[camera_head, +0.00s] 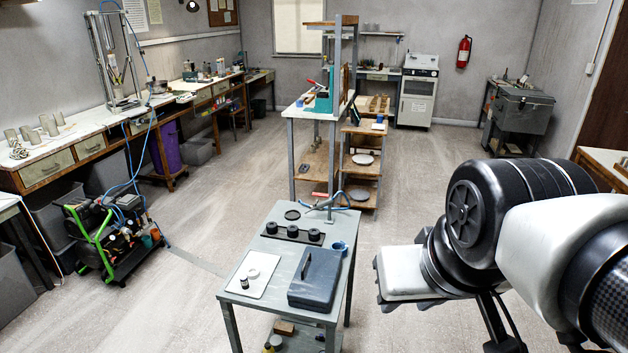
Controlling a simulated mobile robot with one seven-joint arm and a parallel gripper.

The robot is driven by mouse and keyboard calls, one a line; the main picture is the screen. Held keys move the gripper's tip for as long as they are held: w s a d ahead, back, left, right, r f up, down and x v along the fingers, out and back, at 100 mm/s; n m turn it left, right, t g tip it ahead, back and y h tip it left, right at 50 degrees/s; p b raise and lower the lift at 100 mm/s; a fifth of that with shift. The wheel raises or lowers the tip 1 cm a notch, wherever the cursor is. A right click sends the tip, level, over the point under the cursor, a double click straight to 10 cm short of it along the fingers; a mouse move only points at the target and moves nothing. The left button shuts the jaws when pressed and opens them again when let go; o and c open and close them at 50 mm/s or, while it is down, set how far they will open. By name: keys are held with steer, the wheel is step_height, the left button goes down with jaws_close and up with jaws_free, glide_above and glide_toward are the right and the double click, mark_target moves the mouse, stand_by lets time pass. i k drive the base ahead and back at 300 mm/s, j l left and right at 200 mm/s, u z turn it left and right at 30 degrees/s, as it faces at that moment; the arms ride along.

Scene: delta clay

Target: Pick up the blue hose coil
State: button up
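A small blue coil-like ring (340,247) lies near the right edge of the grey metal table (262,232), just behind a dark blue case; it is too small to tell for certain that it is the hose coil. Thin blue hose (148,135) also hangs in loops at the left, by the long bench and the compressor. My arm fills the right side of the picture. Dark parts of what looks like my gripper (497,322) show at the lower right, to the right of the table and apart from it. Its fingertips are not clearly seen.
The dark blue case (316,278), a white board (254,275) and a dark rack with round black pieces (291,233) share the tabletop. A green-framed compressor (110,240) stands at the left. A shelf unit (315,155) stands behind the table. Floor (205,200) is open between them.

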mark_target(335, 245)
steer(key=k+l+u, duration=0.1)
steer(key=l+u, duration=0.3)
steer(key=l, duration=0.7)
steer(key=i+l+u, duration=0.2)
steer(key=l, duration=0.35)
steer(key=l+u, duration=0.25)
steer(key=l, duration=0.25)
steer(key=i+l+u, duration=0.15)
steer(key=l, duration=0.15)
steer(key=i+l+u, duration=0.15)
steer(key=l, duration=0.2)
steer(key=i+l+u, duration=0.15)
steer(key=l, duration=0.2)
steer(key=i+l+u, duration=0.55)
steer(key=i+l, duration=0.05)
steer(key=i, duration=0.05)
